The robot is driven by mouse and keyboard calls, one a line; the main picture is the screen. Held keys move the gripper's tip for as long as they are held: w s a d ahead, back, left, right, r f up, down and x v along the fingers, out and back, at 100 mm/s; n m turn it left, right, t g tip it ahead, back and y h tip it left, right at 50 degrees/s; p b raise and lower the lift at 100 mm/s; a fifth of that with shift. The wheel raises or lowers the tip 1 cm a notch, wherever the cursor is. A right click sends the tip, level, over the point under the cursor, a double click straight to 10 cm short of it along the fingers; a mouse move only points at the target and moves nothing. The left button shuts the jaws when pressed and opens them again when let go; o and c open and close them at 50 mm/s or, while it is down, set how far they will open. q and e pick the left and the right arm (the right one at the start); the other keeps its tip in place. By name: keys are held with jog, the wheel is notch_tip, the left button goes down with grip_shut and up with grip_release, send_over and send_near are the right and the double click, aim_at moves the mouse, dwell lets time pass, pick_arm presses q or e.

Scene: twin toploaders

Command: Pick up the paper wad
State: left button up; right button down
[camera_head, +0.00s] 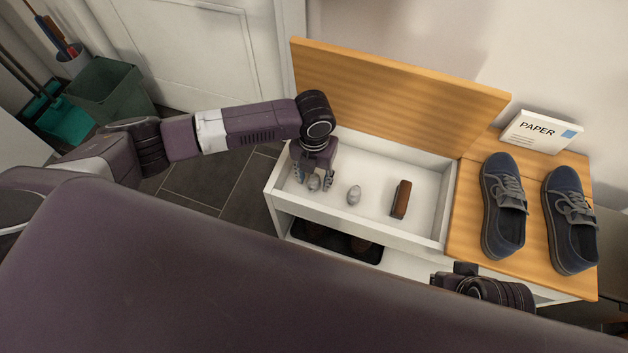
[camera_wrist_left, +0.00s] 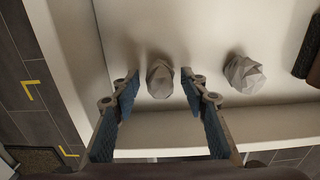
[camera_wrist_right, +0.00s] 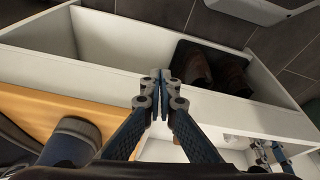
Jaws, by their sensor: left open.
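Two grey crumpled paper wads lie on the white floor of the open bench compartment (camera_head: 420,175). The left wad (camera_head: 314,184) sits between the parted fingertips of my left gripper (camera_head: 313,178). In the left wrist view, this wad (camera_wrist_left: 160,79) shows between the blue-padded fingers, with a gap on both sides. The other wad (camera_head: 353,194) lies to the right, outside the fingers; it also shows in the left wrist view (camera_wrist_left: 243,73). My right gripper (camera_wrist_right: 160,78) has its fingertips together and empty, over the front of the bench.
A brown brush-like block (camera_head: 401,199) lies right of the wads. The raised wooden lid (camera_head: 400,90) stands behind. Blue shoes (camera_head: 503,205) and a PAPER box (camera_head: 541,132) occupy the right bench top. Compartment walls surround my left gripper. Dark shoes on a tray (camera_head: 325,240) sit below.

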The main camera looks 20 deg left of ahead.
pick_arm(q)
jog(key=shift+c, duration=0.5)
jog(key=c, duration=0.8)
jog(key=shift+o, duration=0.2)
jog(key=shift+r, duration=0.15)
